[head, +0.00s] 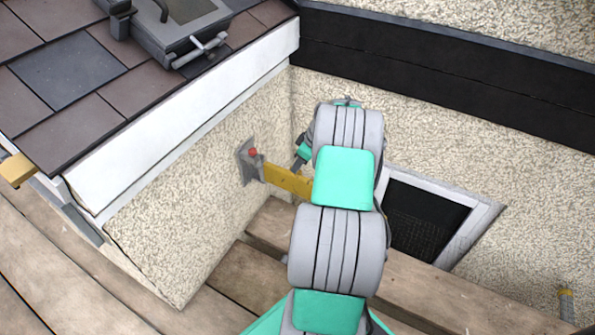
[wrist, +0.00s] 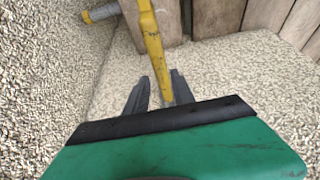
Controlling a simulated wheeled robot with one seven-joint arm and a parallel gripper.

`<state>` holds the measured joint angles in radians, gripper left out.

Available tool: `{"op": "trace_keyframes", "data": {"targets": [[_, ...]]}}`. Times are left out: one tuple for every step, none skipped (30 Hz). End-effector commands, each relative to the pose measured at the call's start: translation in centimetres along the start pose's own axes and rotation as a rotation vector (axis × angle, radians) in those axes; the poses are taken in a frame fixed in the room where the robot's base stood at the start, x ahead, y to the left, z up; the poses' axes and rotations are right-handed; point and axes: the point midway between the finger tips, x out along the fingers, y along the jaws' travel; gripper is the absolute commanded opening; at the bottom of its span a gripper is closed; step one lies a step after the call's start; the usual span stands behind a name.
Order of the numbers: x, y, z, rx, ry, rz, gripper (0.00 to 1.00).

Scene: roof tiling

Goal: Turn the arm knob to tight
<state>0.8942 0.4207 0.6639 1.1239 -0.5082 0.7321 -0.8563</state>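A small red knob (head: 253,153) sits on a grey bracket (head: 245,168) fixed to the pebbled wall below the roof edge. A yellow bar (head: 285,179) runs right from the bracket and passes behind my arm. In the wrist view the yellow bar (wrist: 152,40) comes down from the top toward my gripper (wrist: 159,76). The two dark fingers stand apart, and the bar's lower end shows between them, nearer the right finger. I cannot tell whether it touches. The red knob is not visible in the wrist view. My arm hides most of my gripper in the head view.
A tiled roof edge with a white fascia (head: 185,125) is at left, with a grey clamp-like fixture (head: 190,35) on top. Wooden planks (head: 255,275) lie below. A white-framed dark opening (head: 428,222) is in the right wall.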

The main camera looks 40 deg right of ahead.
Motion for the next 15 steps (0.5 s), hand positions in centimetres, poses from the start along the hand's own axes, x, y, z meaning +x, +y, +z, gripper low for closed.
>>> {"op": "trace_keyframes", "data": {"targets": [[1.22, 0.0, 0.14, 0.0, 0.0, 0.0, 0.3], [1.56, 0.02, 0.11, 0.0, 0.0, 0.0, 0.3], [1.87, 0.06, 0.07, 0.0, 0.001, 0.001, 0.3], [1.99, 0.07, 0.03, 0.0, 0.001, 0.002, 0.3], [2.04, 0.09, 0.0, 0.001, 0.001, 0.002, 0.3], [2.04, 0.09, -0.04, 0.001, 0.001, 0.003, 0.3], [2.01, 0.09, -0.05, 0.001, 0.001, 0.003, 0.3], [1.97, 0.09, -0.06, 0.001, 0.001, 0.003, 0.3], [1.96, 0.08, -0.05, 0.001, 0.001, 0.003, 0.3], [1.96, 0.07, -0.05, 0.001, 0.001, 0.002, 0.3], [1.96, 0.07, -0.05, 0.001, 0.0, 0.002, 0.3], [1.96, 0.06, -0.05, 0.001, 0.0, 0.002, 0.27], [1.96, 0.06, -0.04, 0.001, 0.0, 0.002, 0.24], [1.95, 0.06, -0.04, 0.001, 0.0, 0.002, 0.22], [1.96, 0.05, -0.04, 0.001, 0.0, 0.002, 0.19]]}}
